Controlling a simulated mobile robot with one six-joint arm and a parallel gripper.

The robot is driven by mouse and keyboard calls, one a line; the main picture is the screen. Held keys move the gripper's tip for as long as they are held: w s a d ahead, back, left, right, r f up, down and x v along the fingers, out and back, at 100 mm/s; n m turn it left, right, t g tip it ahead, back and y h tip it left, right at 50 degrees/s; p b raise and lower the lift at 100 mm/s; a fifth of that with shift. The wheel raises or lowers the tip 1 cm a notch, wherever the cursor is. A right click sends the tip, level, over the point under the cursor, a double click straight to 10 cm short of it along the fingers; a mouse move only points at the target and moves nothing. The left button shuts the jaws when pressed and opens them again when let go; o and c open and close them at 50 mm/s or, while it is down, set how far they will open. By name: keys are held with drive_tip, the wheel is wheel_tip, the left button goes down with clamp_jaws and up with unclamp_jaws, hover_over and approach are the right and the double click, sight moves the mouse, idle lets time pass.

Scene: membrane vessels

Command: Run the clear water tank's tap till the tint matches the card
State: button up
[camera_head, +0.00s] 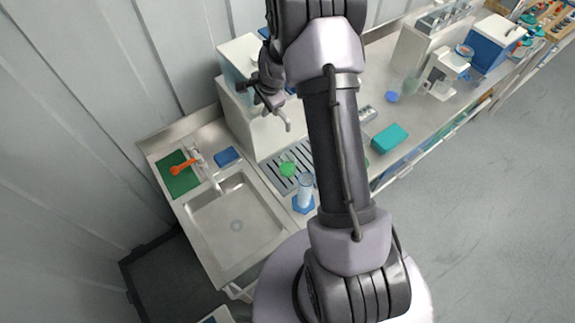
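The clear water tank (238,56) appears to be the pale, clear-sided box on a white stand at the upper middle, partly hidden by my arm. A grey tap spout (286,120) hangs down in front of the stand. My gripper (256,88) is at the tank's front, close above the spout; whether it touches the tap is unclear, and its finger opening is too small to tell. Below is a slotted drain grate (275,181) with a green round item (288,168) on it. A clear cylinder (305,184) with a blue base stands beside the grate. I cannot make out the tint card.
A teal box (390,137) and lab equipment (445,68) stand on the bench to the right. Open floor (485,190) lies further right.

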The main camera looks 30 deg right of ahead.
clamp_jaws()
drive_tip(key=shift+s+d+f+n+b, duration=0.1)
drive_tip(key=shift+f+n+b, duration=0.25)
drive_tip(key=shift+b, duration=0.75)
drive_tip(key=shift+s+n+b, duration=0.15)
drive_tip(key=shift+n+b, duration=0.1)
drive_tip(key=shift+b, duration=0.35)
drive_tip(key=s+n+y+b, duration=0.1)
drive_tip(key=n, duration=0.1)
drive_tip(key=n+y+b, duration=0.1)
drive_tip(key=n+b, duration=0.1)
drive_tip(key=s+d+n+g+b, duration=0.1)
drive_tip(key=n, duration=0.1)
drive_tip(key=shift+s+r+y, duration=0.35)
drive_tip(key=shift+y, duration=0.05)
idle(2.8)
